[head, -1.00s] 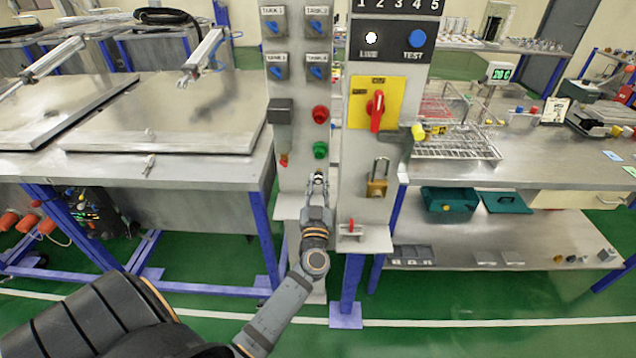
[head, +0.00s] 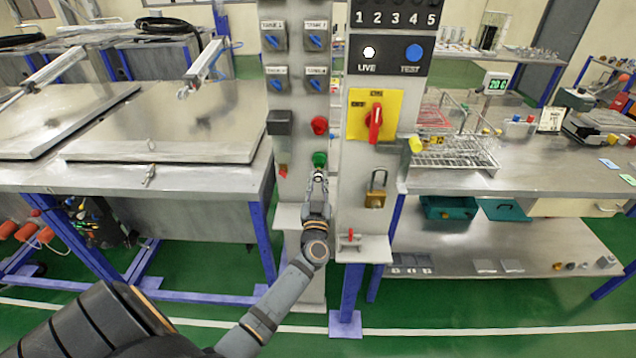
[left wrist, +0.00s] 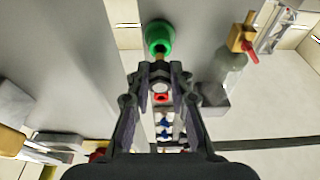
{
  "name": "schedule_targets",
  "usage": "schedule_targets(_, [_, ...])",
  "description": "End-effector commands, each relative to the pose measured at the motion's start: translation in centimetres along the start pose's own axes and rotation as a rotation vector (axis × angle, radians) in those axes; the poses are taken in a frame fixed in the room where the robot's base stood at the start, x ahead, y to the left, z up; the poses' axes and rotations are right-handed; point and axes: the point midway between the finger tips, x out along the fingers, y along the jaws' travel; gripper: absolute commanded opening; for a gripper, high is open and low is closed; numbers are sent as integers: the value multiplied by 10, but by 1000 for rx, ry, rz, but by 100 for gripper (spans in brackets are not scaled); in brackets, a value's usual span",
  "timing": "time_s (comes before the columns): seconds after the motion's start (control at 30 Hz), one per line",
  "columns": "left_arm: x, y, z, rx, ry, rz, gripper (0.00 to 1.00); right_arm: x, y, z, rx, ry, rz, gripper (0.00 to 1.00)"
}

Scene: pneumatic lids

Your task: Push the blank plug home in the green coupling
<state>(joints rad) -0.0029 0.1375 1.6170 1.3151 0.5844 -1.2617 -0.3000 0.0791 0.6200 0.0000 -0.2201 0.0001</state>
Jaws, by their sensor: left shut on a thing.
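The green coupling (head: 320,158) sits on the grey panel post, below a red coupling (head: 319,125). It shows at the top of the left wrist view (left wrist: 158,38). My left gripper (head: 319,177) is just below the green coupling in the head view. In the left wrist view its fingers (left wrist: 160,80) are shut on the blank plug (left wrist: 160,87), a small grey round piece largely hidden by them. A brassy part shows between the fingertips and the green coupling's mouth. I cannot tell how deep the plug sits. My right gripper is in no view.
A yellow switch plate with a red handle (head: 375,122) and a brass padlock (head: 376,190) are on the post to the right. A ledge (head: 365,247) juts out below. Metal-topped benches stand on both sides.

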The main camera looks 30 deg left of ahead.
Motion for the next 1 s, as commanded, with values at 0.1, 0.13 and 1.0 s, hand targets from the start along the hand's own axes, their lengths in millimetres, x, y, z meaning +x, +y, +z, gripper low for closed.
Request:
schedule_targets(0.1, [0, 0, 0, 0, 0, 0, 0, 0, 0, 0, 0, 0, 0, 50])
schedule_targets(0.13, [0, 0, 0, 0, 0, 0, 0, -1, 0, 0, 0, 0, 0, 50])
schedule_targets(1.0, [0, 0, -2, 1, 0, 0, 0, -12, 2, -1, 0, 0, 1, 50])
